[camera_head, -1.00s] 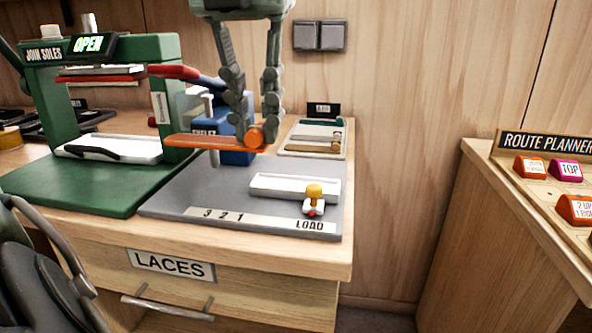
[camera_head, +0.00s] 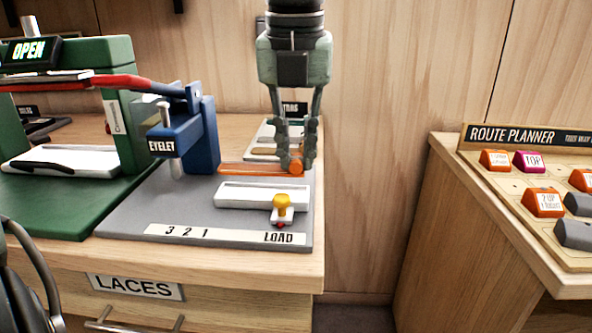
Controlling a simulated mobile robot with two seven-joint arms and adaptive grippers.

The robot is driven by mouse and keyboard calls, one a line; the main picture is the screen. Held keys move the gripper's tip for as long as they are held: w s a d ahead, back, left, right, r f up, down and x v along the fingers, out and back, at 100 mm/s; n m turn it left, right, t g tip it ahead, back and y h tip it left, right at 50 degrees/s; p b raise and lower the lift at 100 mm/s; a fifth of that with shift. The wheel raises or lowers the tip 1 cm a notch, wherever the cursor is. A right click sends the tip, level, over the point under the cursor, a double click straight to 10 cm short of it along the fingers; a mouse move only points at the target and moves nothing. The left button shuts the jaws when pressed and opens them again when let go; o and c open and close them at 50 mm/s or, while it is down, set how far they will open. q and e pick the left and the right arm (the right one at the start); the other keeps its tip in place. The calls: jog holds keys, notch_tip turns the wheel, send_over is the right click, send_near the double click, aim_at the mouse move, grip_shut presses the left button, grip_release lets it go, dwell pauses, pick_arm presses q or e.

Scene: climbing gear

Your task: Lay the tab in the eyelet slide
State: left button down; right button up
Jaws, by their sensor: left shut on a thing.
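My left gripper (camera_head: 292,168) is shut on the orange tab (camera_head: 245,169), gripping its round right end. The tab is a flat strip pointing left, and it is just behind the white eyelet slide (camera_head: 245,196) in the picture. I cannot tell the exact height of the tab above the grey base. The slide is a white tray with a yellow knob (camera_head: 283,203) at its right front, beside the LOAD mark. The blue eyelet press (camera_head: 190,140) stands to the left of the tab.
A green JOIN SOLES-type press frame (camera_head: 120,120) with a red lever (camera_head: 125,82) stands on the left. A small tray with pieces (camera_head: 262,142) lies behind the gripper. The ROUTE PLANNER panel (camera_head: 520,140) stands on the right, across a gap.

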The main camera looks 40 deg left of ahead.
pick_arm(q)
notch_tip(320, 180, down, 4)
jog(key=shift+r, duration=0.25)
jog(key=shift+f, duration=0.25)
pick_arm(e)
jog(key=shift+s+a+f, duration=0.2)
jog(key=shift+a+f, duration=0.05)
jog(key=shift+f, duration=0.3)
pick_arm(q)
jog(key=shift+f, duration=0.1)
jog(key=c, duration=1.8)
grip_release()
jog(key=o, duration=0.3)
pick_arm(e)
jog(key=shift+w+d+r, duration=0.25)
jog(key=shift+d+r, duration=0.05)
jog(key=shift+r, duration=0.3)
